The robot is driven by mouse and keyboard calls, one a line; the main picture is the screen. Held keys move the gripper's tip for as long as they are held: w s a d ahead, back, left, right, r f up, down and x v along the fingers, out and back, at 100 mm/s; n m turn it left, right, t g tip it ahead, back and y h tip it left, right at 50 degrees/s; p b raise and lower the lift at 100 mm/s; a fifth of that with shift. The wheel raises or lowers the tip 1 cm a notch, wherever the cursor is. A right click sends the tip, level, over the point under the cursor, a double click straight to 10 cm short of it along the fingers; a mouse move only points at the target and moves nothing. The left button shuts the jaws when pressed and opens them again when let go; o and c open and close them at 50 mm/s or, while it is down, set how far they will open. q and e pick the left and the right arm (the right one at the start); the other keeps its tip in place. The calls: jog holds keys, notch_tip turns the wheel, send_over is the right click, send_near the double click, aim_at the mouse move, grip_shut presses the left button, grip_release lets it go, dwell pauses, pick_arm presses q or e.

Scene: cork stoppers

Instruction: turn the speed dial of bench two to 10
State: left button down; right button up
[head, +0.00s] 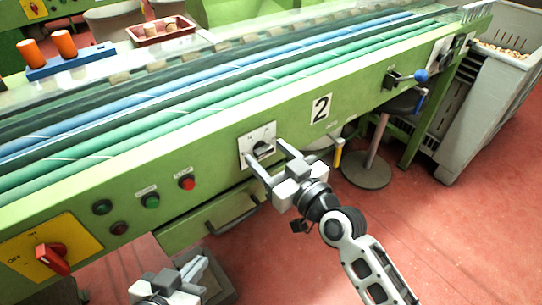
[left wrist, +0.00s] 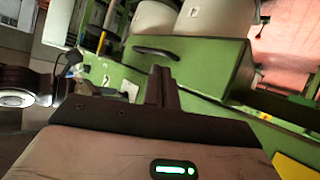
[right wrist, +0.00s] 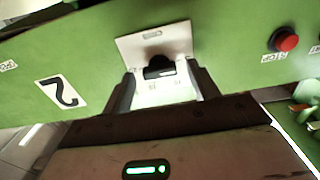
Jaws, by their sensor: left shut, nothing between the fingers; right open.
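The speed dial (head: 264,149) is a black knob on a white plate (head: 245,146) on the green front of bench two, left of the "2" label (head: 320,109). My right gripper (head: 267,155) is open in front of it, with one finger to each side. In the right wrist view the dial (right wrist: 158,68) shows between the open fingertips (right wrist: 162,84), apart from both. The scale marks are too small to read, so I cannot tell the dial's setting. My left gripper (head: 200,265) is shut and empty, low in front of the bench; its closed fingers (left wrist: 161,86) show in the left wrist view.
Green (head: 152,201) and red (head: 187,183) buttons sit left of the dial. A red switch (head: 53,259) on a yellow plate is further left. A drawer (head: 215,218) juts out below. A blue-knobbed lever (head: 420,76) and a stool (head: 366,170) are at right.

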jog(key=shift+w, duration=0.1)
jog(key=c, duration=1)
pick_arm(q)
jog(key=shift+r, duration=0.1)
